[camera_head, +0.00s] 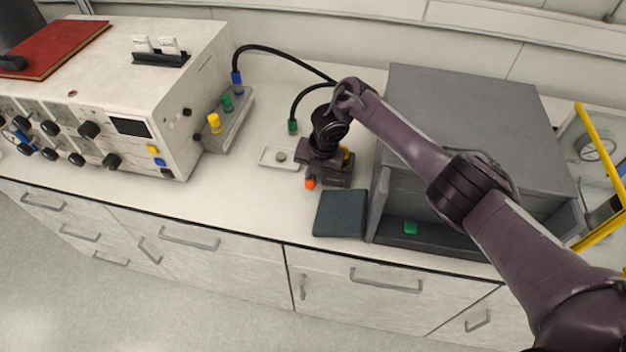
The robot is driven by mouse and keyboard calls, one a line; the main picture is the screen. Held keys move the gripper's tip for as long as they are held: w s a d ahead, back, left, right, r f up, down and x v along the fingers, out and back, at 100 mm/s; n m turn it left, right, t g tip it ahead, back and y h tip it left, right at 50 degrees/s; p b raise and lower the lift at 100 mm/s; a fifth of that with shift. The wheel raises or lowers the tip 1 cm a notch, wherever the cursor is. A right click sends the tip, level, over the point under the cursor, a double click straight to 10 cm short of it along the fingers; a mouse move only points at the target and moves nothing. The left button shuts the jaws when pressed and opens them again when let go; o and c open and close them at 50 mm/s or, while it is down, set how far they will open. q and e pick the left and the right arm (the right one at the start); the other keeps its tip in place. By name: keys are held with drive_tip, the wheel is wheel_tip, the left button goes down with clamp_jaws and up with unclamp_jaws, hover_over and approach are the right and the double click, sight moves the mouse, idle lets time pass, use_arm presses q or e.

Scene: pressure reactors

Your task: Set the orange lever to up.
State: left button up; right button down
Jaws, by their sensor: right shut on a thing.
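The orange lever (310,183) shows only as a small orange tip at the front left of a small dark grey box (338,178) on the counter. My right gripper (313,168) comes down from above over this box and is shut, apparently on the lever. The gripper hides most of the lever, so its exact tilt cannot be told. A small yellow part (347,154) shows behind the gripper, beside the box. My left gripper is not in view.
A large grey cabinet (470,100) with an open front holding a green block (410,228) stands right. A dark teal pad (340,214) lies in front. A white tray (268,158), a connector block (232,122) and a white instrument (130,85) stand left.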

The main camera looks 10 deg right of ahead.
drive_tip(key=shift+r, duration=0.1)
drive_tip(key=shift+w, duration=0.1)
drive_tip(key=c, duration=1.7)
unclamp_jaws()
drive_tip(key=r, duration=0.2)
drive_tip(key=d+r+p, duration=0.1)
drive_tip(key=r, duration=0.4)
drive_tip(key=shift+s+d+r+p, duration=0.2)
drive_tip(key=shift+s+r+p, duration=0.15)
